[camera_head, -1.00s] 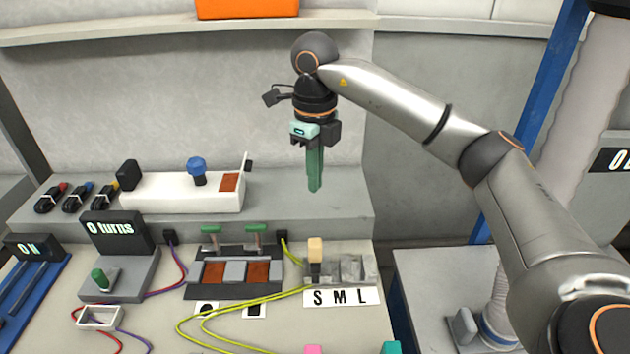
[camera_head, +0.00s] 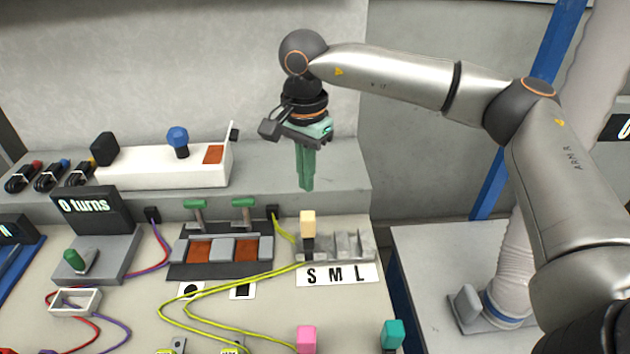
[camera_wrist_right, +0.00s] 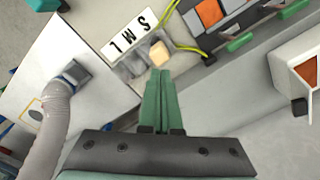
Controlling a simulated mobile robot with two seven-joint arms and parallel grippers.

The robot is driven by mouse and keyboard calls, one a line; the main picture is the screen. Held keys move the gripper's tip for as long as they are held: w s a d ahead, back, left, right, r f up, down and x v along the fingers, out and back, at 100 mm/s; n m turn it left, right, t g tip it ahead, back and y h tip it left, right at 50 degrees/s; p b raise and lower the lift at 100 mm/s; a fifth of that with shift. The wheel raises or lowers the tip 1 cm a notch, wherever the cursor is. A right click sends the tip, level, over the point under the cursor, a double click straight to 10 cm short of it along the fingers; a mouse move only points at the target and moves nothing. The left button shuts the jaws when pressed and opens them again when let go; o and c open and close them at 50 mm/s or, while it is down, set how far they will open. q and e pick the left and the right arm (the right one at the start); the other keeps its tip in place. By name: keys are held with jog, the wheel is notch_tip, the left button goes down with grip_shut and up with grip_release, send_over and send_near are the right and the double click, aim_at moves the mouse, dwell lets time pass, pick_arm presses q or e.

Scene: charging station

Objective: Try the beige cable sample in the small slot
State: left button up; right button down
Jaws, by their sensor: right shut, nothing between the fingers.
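The beige cable sample (camera_head: 308,224) stands upright in the S slot, the leftmost slot of the grey slot block (camera_head: 349,246) above the S M L label (camera_head: 337,275). It also shows in the right wrist view as a beige block (camera_wrist_right: 159,54) just beyond the fingertips. My right gripper (camera_head: 306,187) points down above and behind the sample, apart from it, with its green fingers shut and empty. The fingers also show in the right wrist view (camera_wrist_right: 157,74). My left gripper is in neither view.
A pink sample (camera_head: 306,339) and a teal sample (camera_head: 392,334) stand at the front edge. Yellow cables (camera_head: 215,300) cross the bench left of the slot block. A two-lever panel (camera_head: 222,250) and a turn counter (camera_head: 92,215) stand further left.

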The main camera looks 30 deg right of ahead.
aim_at(309, 216)
jog(key=shift+d+f+n, duration=0.1)
jog(key=shift+f+n, duration=0.15)
jog(key=shift+n, duration=0.25)
jog(key=shift+f+b, duration=0.8)
jog(key=shift+f, duration=0.05)
notch_tip(309, 216, down, 3)
jog(key=shift+f+b, duration=0.1)
jog(key=shift+b, duration=1.1)
jog(key=shift+f+b, duration=0.35)
jog(key=shift+f, duration=0.15)
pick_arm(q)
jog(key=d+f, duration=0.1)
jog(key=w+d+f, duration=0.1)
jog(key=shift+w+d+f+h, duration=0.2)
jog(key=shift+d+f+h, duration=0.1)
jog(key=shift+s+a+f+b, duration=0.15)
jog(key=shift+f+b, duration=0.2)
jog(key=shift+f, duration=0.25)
pick_arm(e)
jog(key=shift+s+f, duration=0.15)
jog(key=shift+f, duration=0.45)
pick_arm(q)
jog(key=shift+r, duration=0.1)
